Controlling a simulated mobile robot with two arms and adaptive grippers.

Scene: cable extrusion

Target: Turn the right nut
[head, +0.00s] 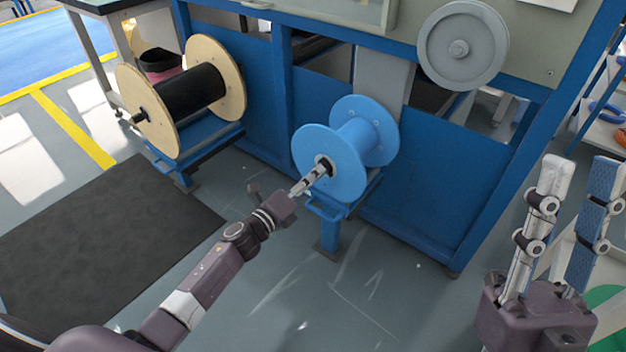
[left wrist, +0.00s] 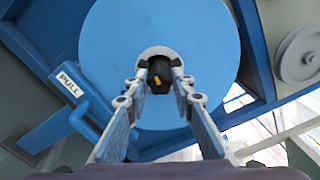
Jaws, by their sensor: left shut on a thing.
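The blue spool (head: 352,148) sits on a blue stand at the machine's front and fills the upper middle of the left wrist view (left wrist: 110,40). A black nut (left wrist: 158,80) with a yellow mark is at its hub. My left gripper (head: 320,167) reaches the hub from the front, its two fingers (left wrist: 159,70) closed on either side of the nut. In the head view the fingers mostly hide the nut. My right gripper (head: 579,172) is at the lower right, fingers apart and pointing up, empty and away from the spool.
A wooden-flanged spool with black cable (head: 190,95) stands to the left. A grey wheel (head: 462,45) is on the blue machine frame. A dark mat (head: 110,230) lies on the floor.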

